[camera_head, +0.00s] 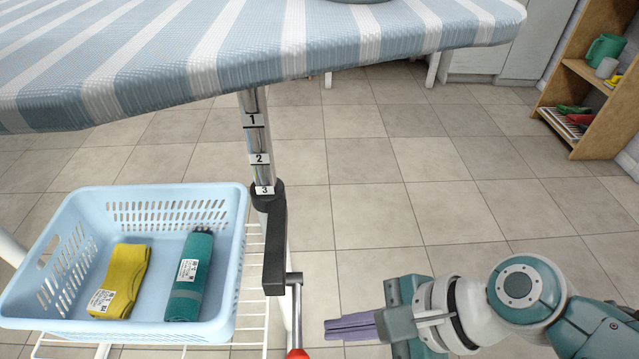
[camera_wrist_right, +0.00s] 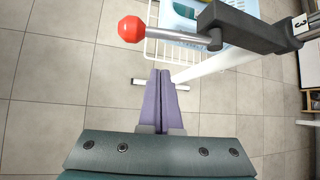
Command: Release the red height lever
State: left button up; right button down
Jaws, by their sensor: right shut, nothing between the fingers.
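The red height lever has a red ball knob (camera_wrist_right: 131,29) on a metal rod; in the head view the knob (camera_head: 297,354) shows at the bottom edge. The rod joins a black clamp (camera_head: 274,245) on the ironing board's metal post (camera_head: 257,140), which is marked 1, 2, 3. My right gripper (camera_head: 330,328) is shut and empty, its purple fingers pointing left, to the right of the lever. In the right wrist view its fingers (camera_wrist_right: 160,75) are below and right of the knob, apart from it. My left gripper is not in view.
The striped ironing board (camera_head: 300,45) spans the top. A light blue basket (camera_head: 240,230) with yellow and teal folded cloths sits on a white wire rack (camera_head: 250,290) at left. A wooden shelf (camera_head: 590,80) stands back right. The tiled floor between is clear.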

pick_arm(q)
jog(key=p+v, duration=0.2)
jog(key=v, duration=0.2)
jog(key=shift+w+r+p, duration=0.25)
jog(key=shift+p, duration=0.15)
pick_arm(e)
jog(key=v, duration=0.6)
jog(key=shift+s+r, duration=0.25)
jog(key=shift+s, duration=0.1)
